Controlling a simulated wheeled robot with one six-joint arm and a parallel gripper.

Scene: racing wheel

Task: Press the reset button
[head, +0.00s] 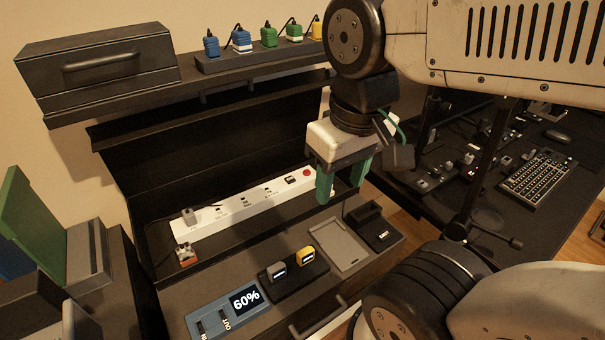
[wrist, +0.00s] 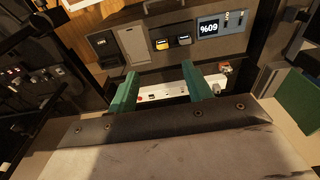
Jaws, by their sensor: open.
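A white power strip (head: 245,204) lies in the open recess of the cabinet, with several sockets along it. A red round button (head: 307,173) is on its right end, and no label on it is readable. My gripper (head: 341,188) is open and empty, its two green fingers pointing down, just right of the button in the head view. In the wrist view my gripper (wrist: 161,78) shows its fingers apart, with the strip (wrist: 175,90) between and beyond them. The red button (wrist: 139,99) shows there beside the left finger. Its height below the fingertips is unclear.
A shelf with several coloured plugs (head: 268,50) overhangs behind.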

